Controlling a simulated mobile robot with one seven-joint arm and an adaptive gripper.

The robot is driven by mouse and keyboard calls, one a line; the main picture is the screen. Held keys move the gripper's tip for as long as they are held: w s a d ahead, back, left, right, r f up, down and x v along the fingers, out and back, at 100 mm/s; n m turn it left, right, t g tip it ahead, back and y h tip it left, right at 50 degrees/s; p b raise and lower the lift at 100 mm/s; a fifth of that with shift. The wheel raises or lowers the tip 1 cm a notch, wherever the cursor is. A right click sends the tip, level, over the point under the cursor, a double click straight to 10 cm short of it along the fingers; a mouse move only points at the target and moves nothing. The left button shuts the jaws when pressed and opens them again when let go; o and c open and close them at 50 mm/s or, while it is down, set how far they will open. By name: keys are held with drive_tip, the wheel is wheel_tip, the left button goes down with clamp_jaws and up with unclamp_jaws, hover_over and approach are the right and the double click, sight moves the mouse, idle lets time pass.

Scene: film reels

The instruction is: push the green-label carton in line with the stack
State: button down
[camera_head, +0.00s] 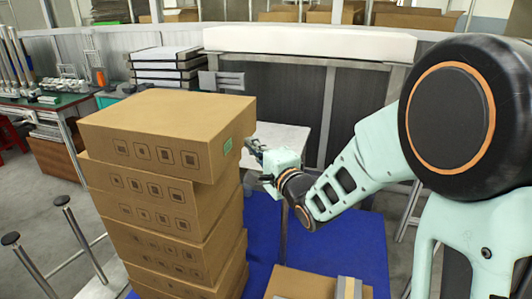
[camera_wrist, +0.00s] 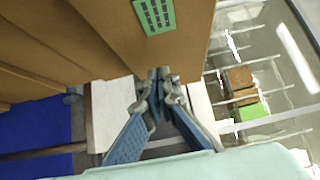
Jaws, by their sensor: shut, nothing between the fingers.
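The green-label carton (camera_head: 150,115) lies on top of a stack of brown cartons (camera_head: 160,215). It sits out of line, overhanging the stack toward the right. Its green label (camera_head: 228,146) is on the right-hand end face and also shows in the wrist view (camera_wrist: 155,14). My gripper (camera_head: 252,146) is beside that end face, at about label height. In the wrist view its fingertips (camera_wrist: 162,75) are together and empty, close to the lower edge of the carton face. I cannot tell whether they touch it.
Another carton (camera_head: 300,284) is low at the front, on a blue surface (camera_head: 360,240). A pale table (camera_head: 285,138) stands behind my gripper. Metal posts (camera_head: 82,238) stand left of the stack. A bench with parts (camera_head: 50,100) is at the far left.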

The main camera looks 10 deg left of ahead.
drive_tip(key=shift+w+a, duration=0.15)
drive_tip(key=shift+a, duration=0.65)
drive_tip(key=shift+a, duration=0.1)
drive_tip(key=a, duration=0.2)
drive_tip(key=a+b, duration=0.1)
drive_tip(key=a, duration=0.1)
drive_tip(key=a+b, duration=0.1)
drive_tip(key=a, duration=0.1)
drive_tip(key=shift+w+a, duration=0.1)
drive_tip(key=shift+w, duration=0.3)
